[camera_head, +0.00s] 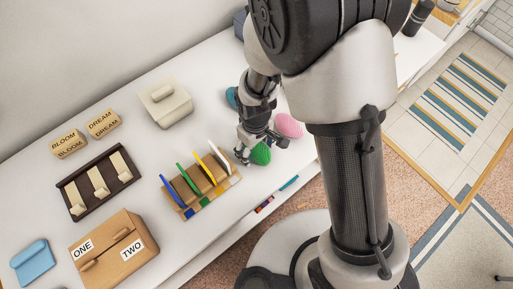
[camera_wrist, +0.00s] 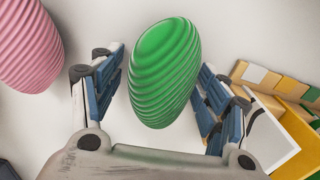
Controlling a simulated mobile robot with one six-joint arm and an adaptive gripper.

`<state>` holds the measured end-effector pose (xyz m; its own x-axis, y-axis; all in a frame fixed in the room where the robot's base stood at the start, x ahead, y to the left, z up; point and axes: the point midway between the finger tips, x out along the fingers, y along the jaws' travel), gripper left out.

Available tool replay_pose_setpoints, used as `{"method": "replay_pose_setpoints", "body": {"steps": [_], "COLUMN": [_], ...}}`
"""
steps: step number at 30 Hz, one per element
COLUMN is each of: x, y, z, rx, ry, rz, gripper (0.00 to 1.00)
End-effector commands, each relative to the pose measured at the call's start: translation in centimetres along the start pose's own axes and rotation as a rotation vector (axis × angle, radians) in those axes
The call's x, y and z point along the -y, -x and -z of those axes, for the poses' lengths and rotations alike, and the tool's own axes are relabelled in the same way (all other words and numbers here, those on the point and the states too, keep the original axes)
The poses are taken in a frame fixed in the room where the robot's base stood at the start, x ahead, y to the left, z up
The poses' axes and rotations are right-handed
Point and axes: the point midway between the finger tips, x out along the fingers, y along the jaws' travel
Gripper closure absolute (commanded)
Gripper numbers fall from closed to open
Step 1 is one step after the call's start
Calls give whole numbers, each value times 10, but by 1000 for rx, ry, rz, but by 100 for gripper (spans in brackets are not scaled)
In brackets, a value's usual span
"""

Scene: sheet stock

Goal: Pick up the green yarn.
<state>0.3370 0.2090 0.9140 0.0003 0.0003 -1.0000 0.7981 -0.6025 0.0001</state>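The green yarn (camera_wrist: 165,72) is a ridged oval ball on the white table. In the wrist view it lies between the two spread fingers of my gripper (camera_wrist: 158,100), with a gap on each side. In the head view the green yarn (camera_head: 261,154) shows just beside my gripper (camera_head: 252,158), partly hidden by it. My gripper is open and holds nothing.
A pink yarn (camera_head: 289,125) lies close to the green one, and a teal yarn (camera_head: 232,97) is behind my arm. Pens (camera_head: 289,183) lie near the table's front edge.

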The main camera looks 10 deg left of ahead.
Motion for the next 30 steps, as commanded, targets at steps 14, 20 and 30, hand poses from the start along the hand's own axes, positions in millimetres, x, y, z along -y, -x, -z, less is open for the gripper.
{"method": "replay_pose_setpoints", "body": {"steps": [14,20,30], "x": [0,0,0], "y": [0,0,13], "z": [0,0,0], "rx": [0,0,-1], "ry": [0,0,0], "rz": [0,0,0], "gripper": [66,74,74]}}
